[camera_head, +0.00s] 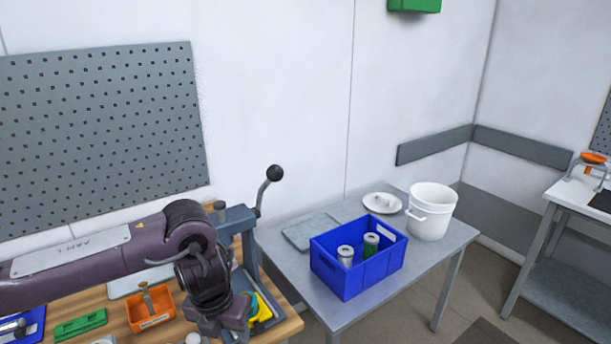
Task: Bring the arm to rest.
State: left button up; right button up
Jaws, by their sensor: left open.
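My left arm (90,262) comes in from the left above the wooden workbench and bends downward at its wrist. My left gripper (228,330) points down at the front right of the bench, near the bottom edge of the picture. It is open, and I see nothing held in it; its fingertips are small and partly cut off. My right gripper is not in view.
A lever press (242,222) stands close behind my left wrist. An orange bin (152,312), a green tray (80,325) and a yellow item (262,308) lie nearby. On the grey table (330,300) are a blue crate (340,278) with cans and a white bucket (432,212).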

pick_arm(q)
jog(key=s+d+f+n+t+h, duration=0.1)
jog(key=s+d+h, duration=0.2)
jog(key=d, duration=0.7)
jog(key=s+d+f+n+h, duration=0.1)
jog(key=s+d+f+h, duration=0.15)
jog(key=d, duration=0.65)
jog(key=s+d+r+n+t+h, duration=0.2)
jog(key=d+r+n+t+h, duration=0.15)
jog(key=d+r+n, duration=0.45)
jog(key=a+f+n+t+y, duration=0.3)
jog(key=a+n+y, duration=0.2)
jog(key=a+n, duration=0.95)
jog(key=s+a+f+n+g+y, duration=0.2)
jog(key=s+a+f+n+g, duration=0.1)
jog(key=s+a+f+n, duration=0.4)
jog(key=s+a+f+n+g+y, duration=0.25)
jog(key=s+a+n, duration=0.2)
jog(key=a, duration=0.55)
notch_tip(320, 180, down, 33)
jog(key=s+g+b, duration=0.2)
jog(key=s+a+f+b, duration=0.2)
jog(key=s+a+f, duration=0.1)
jog(key=s+f, duration=1.5)
jog(key=shift+s+f+g, duration=0.4)
jog(key=shift+s, duration=0.3)
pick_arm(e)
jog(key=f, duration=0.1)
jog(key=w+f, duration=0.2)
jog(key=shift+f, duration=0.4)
